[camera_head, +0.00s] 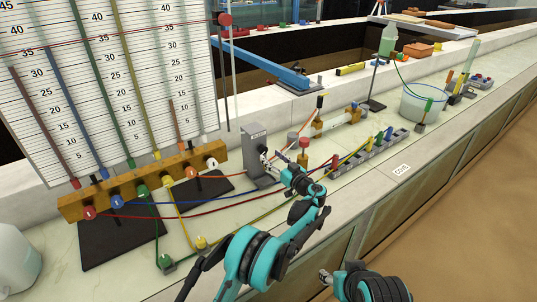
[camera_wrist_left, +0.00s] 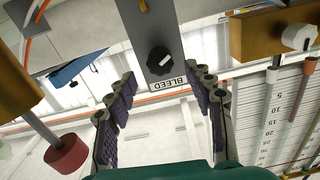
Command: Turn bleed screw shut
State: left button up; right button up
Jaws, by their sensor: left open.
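The bleed screw is a black knob (camera_wrist_left: 158,60) with a light mark, on a grey block (camera_wrist_left: 157,20) labelled BLEED in the left wrist view. In the head view the grey block (camera_head: 256,158) stands upright on the bench, right of the wooden manifold. My left gripper (camera_head: 284,160) is open in front of the block. In the left wrist view its two fingers (camera_wrist_left: 168,82) are spread to either side of the knob, apart from it, with nothing between them.
The wooden manifold (camera_head: 125,190) with coloured valves and hoses stands left, before the scale board (camera_head: 110,80). A grey connector rail (camera_head: 375,152) with coloured hoses lies right of my left gripper. A water bucket (camera_head: 420,103) is farther right. The front bench strip is mostly clear.

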aim_at(265, 151)
pick_arm(q)
jog(key=shift+b+x, duration=0.55)
jog(key=shift+x, duration=1.85)
jog(key=c, duration=1.2)
jog(key=shift+o, duration=0.2)
jog(key=shift+m, duration=0.3)
jog(key=m, duration=0.5)
jog(key=shift+m+p, duration=0.3)
jog(key=m, duration=0.6)
jog(key=shift+d, duration=0.1)
jog(key=m, duration=0.5)
jog(key=shift+m, duration=0.3)
jog(key=m, duration=0.6)
jog(key=shift+f, duration=0.1)
jog(key=shift+o, duration=0.2)
